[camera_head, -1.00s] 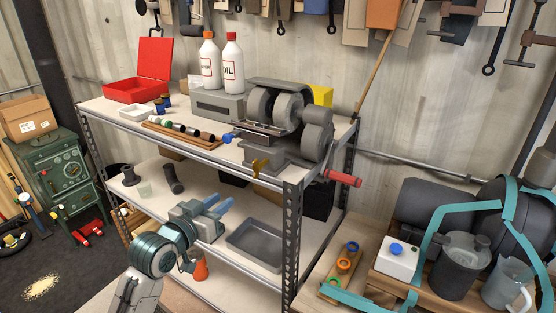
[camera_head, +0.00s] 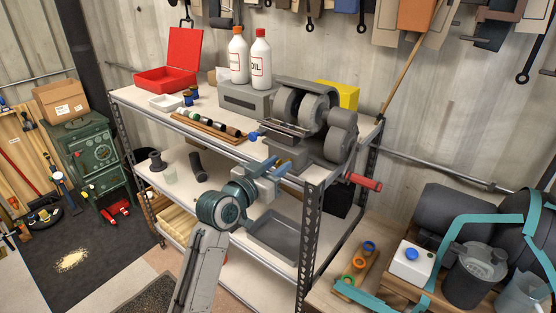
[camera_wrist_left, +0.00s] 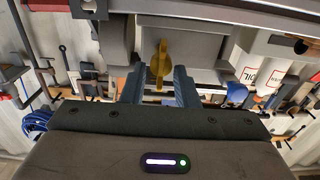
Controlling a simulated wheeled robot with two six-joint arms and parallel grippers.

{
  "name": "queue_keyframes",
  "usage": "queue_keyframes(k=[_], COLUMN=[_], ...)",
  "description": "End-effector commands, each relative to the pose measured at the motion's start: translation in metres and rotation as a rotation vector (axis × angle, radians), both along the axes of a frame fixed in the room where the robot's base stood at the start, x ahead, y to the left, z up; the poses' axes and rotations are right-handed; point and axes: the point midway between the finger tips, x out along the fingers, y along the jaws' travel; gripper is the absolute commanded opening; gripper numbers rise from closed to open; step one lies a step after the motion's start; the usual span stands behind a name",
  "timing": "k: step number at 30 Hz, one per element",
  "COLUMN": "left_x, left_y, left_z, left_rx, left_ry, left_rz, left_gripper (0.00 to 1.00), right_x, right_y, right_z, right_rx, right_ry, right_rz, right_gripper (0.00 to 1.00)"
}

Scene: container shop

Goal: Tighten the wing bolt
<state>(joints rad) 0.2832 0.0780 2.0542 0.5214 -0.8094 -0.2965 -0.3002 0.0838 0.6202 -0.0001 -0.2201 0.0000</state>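The yellow wing bolt (camera_wrist_left: 160,66) shows in the left wrist view under the grey grinder. In the head view a small part of the wing bolt (camera_head: 284,162) shows, mostly covered by my gripper. The grinder (camera_head: 341,133) stands at the right end of the top shelf. My left gripper (camera_head: 281,165) is at the shelf's front edge, its blue fingers pointing at the bolt. In the left wrist view the gripper (camera_wrist_left: 159,78) is open, with one finger each side of the bolt and a gap to each. My right gripper is not in view.
A wooden rack of small cylinders (camera_head: 208,128) lies left of the grinder. Two white bottles, the nearer one (camera_head: 260,60), and a red box (camera_head: 167,78) stand behind. A red handle (camera_head: 363,182) sticks out at the right. A grey tray (camera_head: 279,237) lies on the lower shelf.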

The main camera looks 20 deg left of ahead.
Motion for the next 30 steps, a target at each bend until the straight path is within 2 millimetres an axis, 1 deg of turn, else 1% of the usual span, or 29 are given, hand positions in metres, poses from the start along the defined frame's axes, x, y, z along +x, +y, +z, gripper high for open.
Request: queue_keyframes(k=[3, 10, 11, 12, 15, 22, 30], left_x=[0.0049, 0.0055, 0.0055, 0.0055, 0.0054, 0.0053, 0.0052], left_y=[-0.0019, -0.0020, -0.0020, -0.0020, -0.0019, -0.0020, -0.0025], left_z=[0.0006, -0.0003, -0.0004, -0.0004, -0.0005, -0.0009, -0.0017], left_rx=[-0.001, 0.001, 0.001, 0.000, 0.000, 0.005, 0.043], left_ry=[-0.001, 0.000, 0.000, 0.000, 0.000, -0.002, -0.013], left_rz=[0.000, 0.000, 0.000, 0.000, 0.000, 0.000, 0.000], left_gripper=[0.27, 0.27, 0.25, 0.17, 0.00, 0.00, 0.00], right_x=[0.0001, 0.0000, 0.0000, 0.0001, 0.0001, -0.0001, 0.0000], right_y=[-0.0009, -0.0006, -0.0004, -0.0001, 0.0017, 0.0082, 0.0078], right_z=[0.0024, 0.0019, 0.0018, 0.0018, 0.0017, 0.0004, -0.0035], right_rx=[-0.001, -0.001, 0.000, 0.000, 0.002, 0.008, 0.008], right_ry=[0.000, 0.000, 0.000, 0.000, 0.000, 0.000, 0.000], right_rz=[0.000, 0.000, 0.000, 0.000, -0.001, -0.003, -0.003], right_gripper=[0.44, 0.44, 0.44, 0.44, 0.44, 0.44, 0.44])
